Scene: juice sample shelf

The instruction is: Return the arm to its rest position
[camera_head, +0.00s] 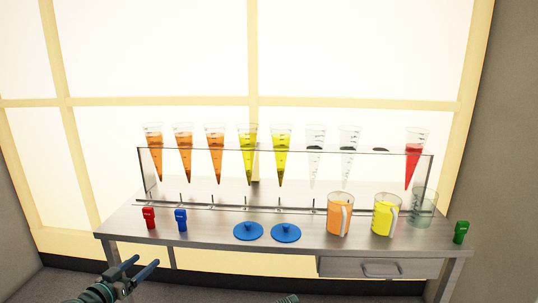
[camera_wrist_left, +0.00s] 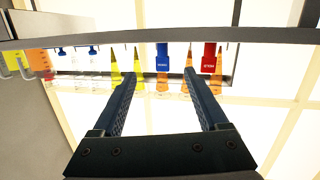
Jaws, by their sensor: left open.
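My left gripper (camera_head: 145,266) is at the lower left of the head view, in front of the bench and below its front edge. Its two dark blue fingers are apart with nothing between them. In the left wrist view, which looks upside down, the open fingers (camera_wrist_left: 160,76) point toward the bench. A blue tag (camera_wrist_left: 162,55) and a red tag (camera_wrist_left: 208,58) appear beyond them. My right gripper is not seen; only a small grey-green piece shows at the bottom edge of the head view.
A metal bench (camera_head: 200,236) carries a clear rack (camera_head: 290,205) of cone-shaped samples, an orange jug (camera_head: 333,215), a yellow jug (camera_head: 380,216), a clear glass (camera_head: 424,208) and two blue lids (camera_head: 248,231). A green tag (camera_head: 460,232) stands at right. Space before the bench is clear.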

